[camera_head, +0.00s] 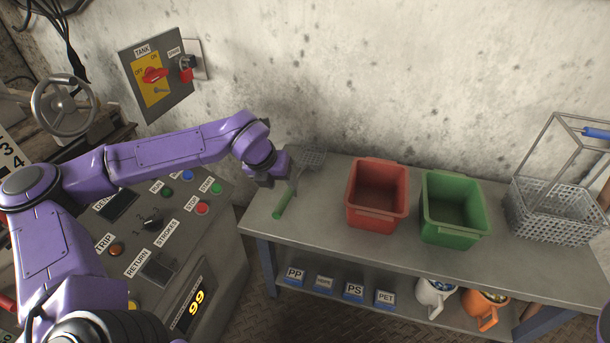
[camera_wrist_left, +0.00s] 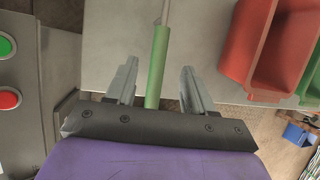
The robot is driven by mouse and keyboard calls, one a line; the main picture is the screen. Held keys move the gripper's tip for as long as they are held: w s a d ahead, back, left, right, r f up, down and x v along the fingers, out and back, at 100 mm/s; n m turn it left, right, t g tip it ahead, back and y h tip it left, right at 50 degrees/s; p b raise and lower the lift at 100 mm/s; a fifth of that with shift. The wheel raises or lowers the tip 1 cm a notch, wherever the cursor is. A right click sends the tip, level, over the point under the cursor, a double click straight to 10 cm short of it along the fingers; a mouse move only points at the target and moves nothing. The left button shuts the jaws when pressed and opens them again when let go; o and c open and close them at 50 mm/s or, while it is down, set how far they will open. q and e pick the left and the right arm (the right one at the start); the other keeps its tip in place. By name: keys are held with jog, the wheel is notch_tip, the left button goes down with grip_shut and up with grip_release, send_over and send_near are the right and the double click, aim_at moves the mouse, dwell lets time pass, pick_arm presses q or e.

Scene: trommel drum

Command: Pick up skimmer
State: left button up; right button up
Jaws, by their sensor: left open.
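The skimmer (camera_head: 284,203) lies on the grey bench, its green handle pointing toward the front left edge and its perforated metal head (camera_head: 313,157) toward the wall. My left gripper (camera_head: 283,170) is over the skimmer, near where handle and metal shaft meet, and hides part of it. In the left wrist view, my left gripper (camera_wrist_left: 158,78) is open, and the green handle (camera_wrist_left: 158,62) runs between its two fingers without visible contact on either side. The height gap between fingers and handle cannot be told. My right gripper is not in view.
A red bin (camera_head: 378,222) and a green bin (camera_head: 455,238) stand right of the skimmer on the bench (camera_head: 335,235). A wire basket (camera_head: 555,228) stands farther right. A control panel (camera_head: 130,225) is at left. Labelled blocks and mugs fill the lower shelf.

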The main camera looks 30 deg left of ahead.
aim_at(286, 193)
pick_arm(q)
jog(key=b+x, duration=0.1)
jog(key=x, duration=0.3)
jog(key=s+b+x, duration=0.1)
jog(key=x, duration=0.1)
jog(key=shift+w+f+b, duration=0.2)
jog(key=shift+f+b, duration=0.1)
jog(key=shift+f, duration=0.15)
jog(key=shift+w+d+f, duration=0.1)
jog(key=shift+f, duration=0.05)
grip_shut()
